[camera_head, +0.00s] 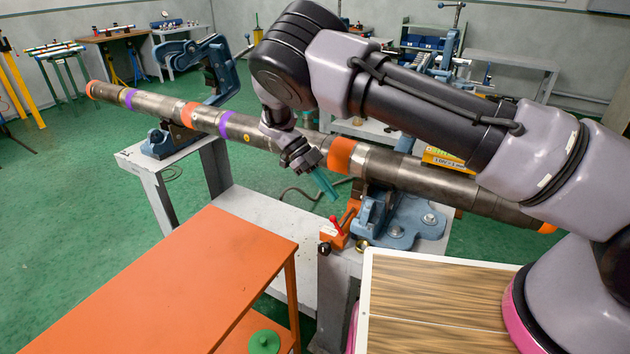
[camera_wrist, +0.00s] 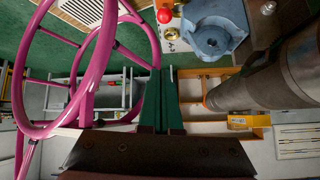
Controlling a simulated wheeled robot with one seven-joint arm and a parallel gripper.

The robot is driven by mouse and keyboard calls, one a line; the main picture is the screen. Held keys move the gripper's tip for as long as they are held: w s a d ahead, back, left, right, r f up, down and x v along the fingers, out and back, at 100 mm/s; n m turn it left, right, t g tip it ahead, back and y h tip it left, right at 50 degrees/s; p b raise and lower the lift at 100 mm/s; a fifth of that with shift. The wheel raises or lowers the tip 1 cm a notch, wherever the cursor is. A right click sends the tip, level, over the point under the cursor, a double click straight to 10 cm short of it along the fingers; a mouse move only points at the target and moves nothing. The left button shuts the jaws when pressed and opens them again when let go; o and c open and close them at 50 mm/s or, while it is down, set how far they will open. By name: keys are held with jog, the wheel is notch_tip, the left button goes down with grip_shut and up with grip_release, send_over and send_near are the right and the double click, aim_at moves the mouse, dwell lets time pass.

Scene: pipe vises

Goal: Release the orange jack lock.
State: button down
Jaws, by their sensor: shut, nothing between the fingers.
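The orange jack lock (camera_head: 338,236) is at the front corner of the near pipe stand, beside the blue vise base (camera_head: 395,215). It has a red ball knob (camera_head: 337,223) on top, which also shows at the top of the wrist view (camera_wrist: 164,16). My gripper (camera_head: 331,195) has green fingers pointing down and is shut and empty. It is above and slightly left of the lock, apart from it. In the wrist view the closed fingertips (camera_wrist: 160,72) are below the red knob.
A long steel pipe (camera_head: 260,132) with orange and purple bands lies across the two stands, close beside my gripper. An orange table (camera_head: 190,285) is at the front left. A large pink handwheel (camera_wrist: 105,50) fills the left of the wrist view. A brass knob (camera_head: 361,244) sits beside the lock.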

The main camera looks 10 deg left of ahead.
jog(key=shift+w+a+r, duration=0.3)
jog(key=shift+a+r, duration=0.05)
jog(key=shift+a, duration=0.35)
jog(key=shift+w+a+r, duration=0.25)
jog(key=shift+a+r, duration=0.05)
jog(key=shift+a, duration=0.35)
jog(key=shift+w+a+r, duration=0.3)
jog(key=shift+a+r, duration=0.05)
jog(key=shift+a, duration=0.35)
